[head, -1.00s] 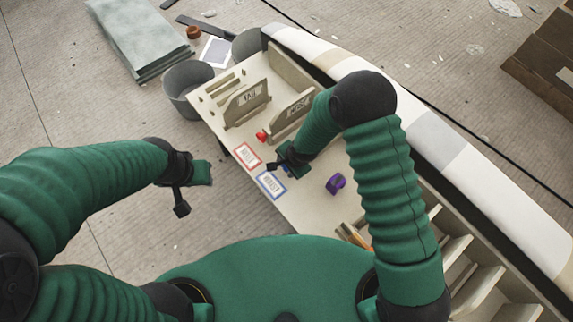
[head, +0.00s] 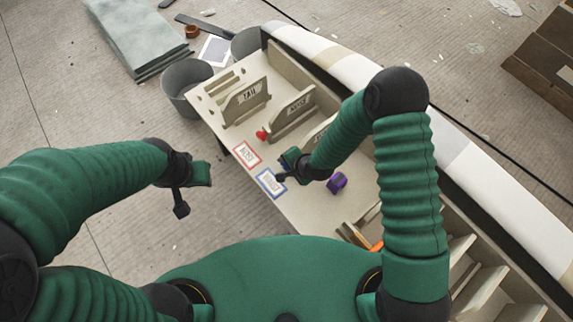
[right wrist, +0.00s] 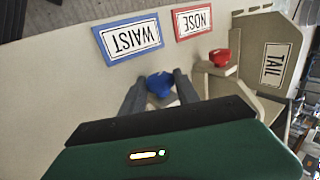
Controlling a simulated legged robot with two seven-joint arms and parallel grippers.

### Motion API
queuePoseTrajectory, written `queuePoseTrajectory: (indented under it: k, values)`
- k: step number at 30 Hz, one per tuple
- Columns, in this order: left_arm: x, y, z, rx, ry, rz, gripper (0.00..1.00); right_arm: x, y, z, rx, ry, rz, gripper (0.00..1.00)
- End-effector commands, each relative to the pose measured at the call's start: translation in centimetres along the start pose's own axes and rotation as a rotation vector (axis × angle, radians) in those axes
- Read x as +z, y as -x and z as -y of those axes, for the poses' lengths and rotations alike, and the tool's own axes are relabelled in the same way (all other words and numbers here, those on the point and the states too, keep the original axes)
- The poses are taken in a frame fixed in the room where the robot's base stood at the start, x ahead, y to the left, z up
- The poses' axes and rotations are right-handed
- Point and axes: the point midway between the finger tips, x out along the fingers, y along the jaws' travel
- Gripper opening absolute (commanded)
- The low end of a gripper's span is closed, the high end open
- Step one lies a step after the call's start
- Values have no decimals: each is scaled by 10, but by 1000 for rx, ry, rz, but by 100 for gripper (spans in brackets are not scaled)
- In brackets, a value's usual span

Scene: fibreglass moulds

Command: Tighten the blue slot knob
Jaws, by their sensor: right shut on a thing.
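The blue knob (right wrist: 159,83) sits at the upper middle of the right wrist view, below the WAIST label (right wrist: 133,39). My right gripper (right wrist: 160,90) is shut on it, one dark finger on each side. Its lower part is hidden behind the gripper. In the head view my right gripper (head: 286,170) is low over the bench (head: 305,205), beside the blue-framed WAIST label, and largely covers the knob. My left gripper (head: 190,192) hangs over the floor left of the bench, away from everything; its finger gap is unclear.
A red knob (head: 262,135) stands by the NOSE plate (head: 292,110), with the TAIL plate (head: 245,101) beyond. A purple object (head: 337,183) lies just right of my right gripper. Grey bins (head: 186,92) stand behind the bench.

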Motion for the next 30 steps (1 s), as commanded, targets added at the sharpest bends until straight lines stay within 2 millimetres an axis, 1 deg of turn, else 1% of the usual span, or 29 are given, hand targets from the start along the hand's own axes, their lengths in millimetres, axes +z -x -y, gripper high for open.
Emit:
queuePoseTrajectory:
  k: [1,6,15,21,30]
  values:
    - [2,-7,0,0,0,0,36,1,-3,-5,-33,-5,5,0]
    - [5,-21,0,0,0,0,36,2,-4,-8,-159,-5,6,0]
    - [9,-39,0,0,0,0,36,2,-4,-9,-321,-1,6,0]
    - [10,-44,0,0,0,0,36,3,-2,-8,-369,0,7,0]
    - [10,-44,0,0,0,0,36,3,-2,-8,-376,2,8,0]
